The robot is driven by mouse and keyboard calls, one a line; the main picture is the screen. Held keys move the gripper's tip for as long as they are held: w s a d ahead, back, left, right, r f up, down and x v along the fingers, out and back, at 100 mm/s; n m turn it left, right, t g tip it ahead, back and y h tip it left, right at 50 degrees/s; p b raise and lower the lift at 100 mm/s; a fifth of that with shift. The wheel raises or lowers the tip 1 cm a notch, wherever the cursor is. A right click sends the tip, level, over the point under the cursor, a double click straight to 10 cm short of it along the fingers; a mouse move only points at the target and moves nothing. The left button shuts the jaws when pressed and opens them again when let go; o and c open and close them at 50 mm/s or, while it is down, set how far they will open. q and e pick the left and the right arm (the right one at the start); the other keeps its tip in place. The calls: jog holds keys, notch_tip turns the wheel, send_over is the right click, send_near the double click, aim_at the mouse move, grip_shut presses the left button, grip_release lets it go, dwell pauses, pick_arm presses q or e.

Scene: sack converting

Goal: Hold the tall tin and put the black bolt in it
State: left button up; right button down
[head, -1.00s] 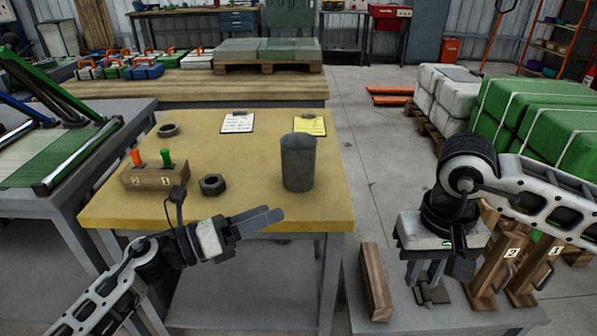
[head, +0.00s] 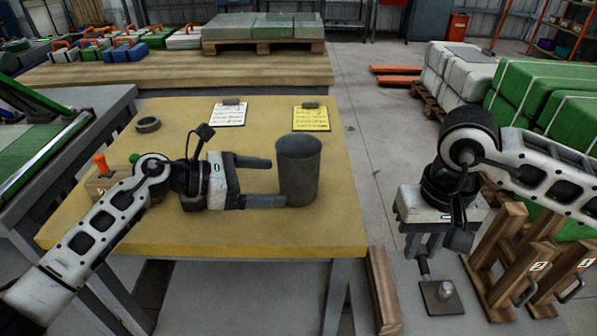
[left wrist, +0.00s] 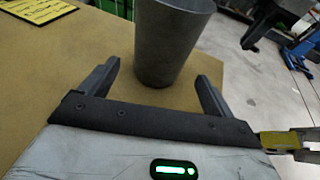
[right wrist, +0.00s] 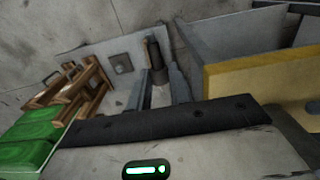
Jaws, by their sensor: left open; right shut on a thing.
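The tall grey tin (head: 299,172) stands upright and open-topped near the right edge of the yellow table. My left gripper (head: 278,182) is open just left of it. In the left wrist view the tin (left wrist: 170,40) stands at the mouth between the fingertips (left wrist: 160,75); I cannot tell whether they touch. My right gripper (head: 430,248) is shut on a slim dark bolt (head: 422,266) that hangs down below its fingers, over the low grey bench. In the right wrist view the bolt (right wrist: 158,65) shows between the fingers. The tin's inside bottom is hidden.
A dark ring (head: 148,124) and two clipboards (head: 229,115) (head: 311,118) lie at the table's back. A wooden block (head: 98,184) with coloured handles is partly behind my left arm. Wooden stands (head: 515,255), a square plate (head: 436,307) and a wooden beam (head: 384,290) are at right.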

aim_at(293, 182)
pick_arm(q)
jog(key=b+x, duration=0.1)
jog(key=x, duration=0.3)
jog(key=shift+w+d+f+b, duration=0.2)
jog(key=shift+d+b, duration=0.1)
jog(key=shift+b, duration=0.1)
pick_arm(e)
jog(key=shift+f, duration=0.95)
pick_arm(q)
jog(key=shift+w+d+f, duration=0.1)
jog(key=shift+w+d, duration=0.05)
jog(key=shift+d, duration=0.45)
pick_arm(e)
jog(key=shift+f, duration=0.2)
pick_arm(q)
jog(key=c, duration=0.7)
pick_arm(e)
jog(key=shift+w, duration=0.1)
